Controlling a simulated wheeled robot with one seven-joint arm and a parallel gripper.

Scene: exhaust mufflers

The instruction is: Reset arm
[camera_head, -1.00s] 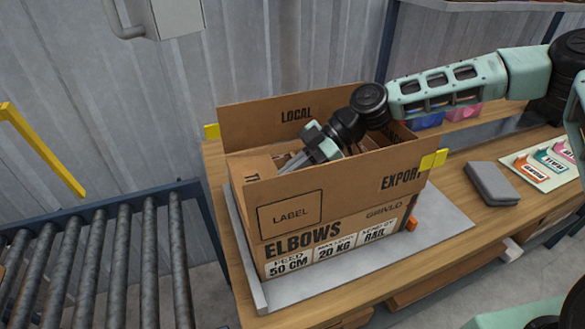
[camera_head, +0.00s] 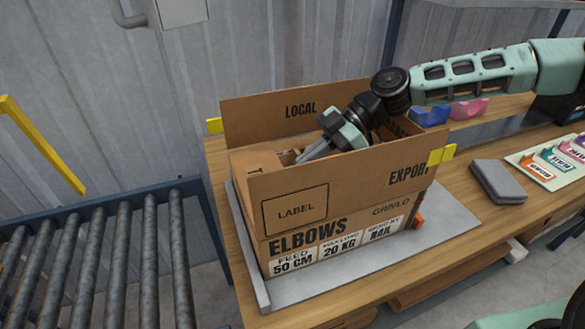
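My arm reaches in from the upper right over an open cardboard box (camera_head: 345,215) printed "ELBOWS" and "LABEL". My gripper (camera_head: 312,155) points down and to the left inside the box opening. Its fingertips are partly hidden by the box's front flap, so I cannot tell how far apart they are or whether they hold anything. The box's contents are mostly hidden behind the raised flaps.
The box stands on a grey plate (camera_head: 460,220) on a wooden bench (camera_head: 222,170). A roller conveyor (camera_head: 115,260) is at the left. A grey block (camera_head: 497,181) and a card with coloured tags (camera_head: 551,160) lie to the right. Blue and pink bins (camera_head: 429,116) sit behind.

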